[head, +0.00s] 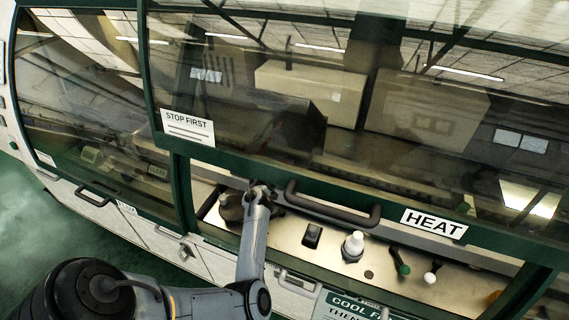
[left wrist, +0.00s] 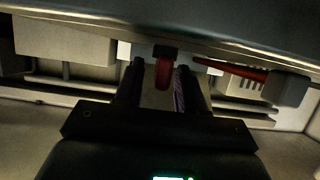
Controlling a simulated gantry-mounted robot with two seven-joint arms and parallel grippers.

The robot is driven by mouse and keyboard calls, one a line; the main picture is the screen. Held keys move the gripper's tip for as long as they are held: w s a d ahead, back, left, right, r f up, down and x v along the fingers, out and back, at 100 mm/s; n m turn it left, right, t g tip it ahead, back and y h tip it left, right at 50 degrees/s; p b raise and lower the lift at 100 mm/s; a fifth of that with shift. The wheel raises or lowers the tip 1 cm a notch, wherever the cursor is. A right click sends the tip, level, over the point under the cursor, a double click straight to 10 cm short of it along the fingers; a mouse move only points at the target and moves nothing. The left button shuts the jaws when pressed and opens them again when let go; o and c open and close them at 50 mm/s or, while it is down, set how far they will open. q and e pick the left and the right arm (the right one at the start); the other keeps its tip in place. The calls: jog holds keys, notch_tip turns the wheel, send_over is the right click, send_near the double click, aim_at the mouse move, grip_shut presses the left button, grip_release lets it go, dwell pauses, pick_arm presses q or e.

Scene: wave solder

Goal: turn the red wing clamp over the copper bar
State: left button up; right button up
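In the left wrist view a short red tab (left wrist: 163,74), which looks like the red wing clamp, hangs from a dark mount under a dark overhang. My left gripper (left wrist: 159,70) has its two dark fingers apart on either side of the tab, with a gap showing on both sides. No grip on it shows. A longer red rod (left wrist: 230,71) lies to the right, ending at a grey block (left wrist: 286,89). I cannot make out the copper bar. In the head view my left arm reaches under the window's lower edge, and its fingertips are hidden. My right gripper is not in view.
A green-framed window (head: 330,195) with a dark handle (head: 330,208) and a HEAT sign (head: 434,224) hangs above the opening. Knobs, including a white one (head: 353,245) and a green one (head: 403,269), stand on the panel to the right of my arm.

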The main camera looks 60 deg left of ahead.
pick_arm(q)
jog(key=shift+w+a+f, duration=0.1)
jog(key=shift+w, duration=0.05)
grip_shut()
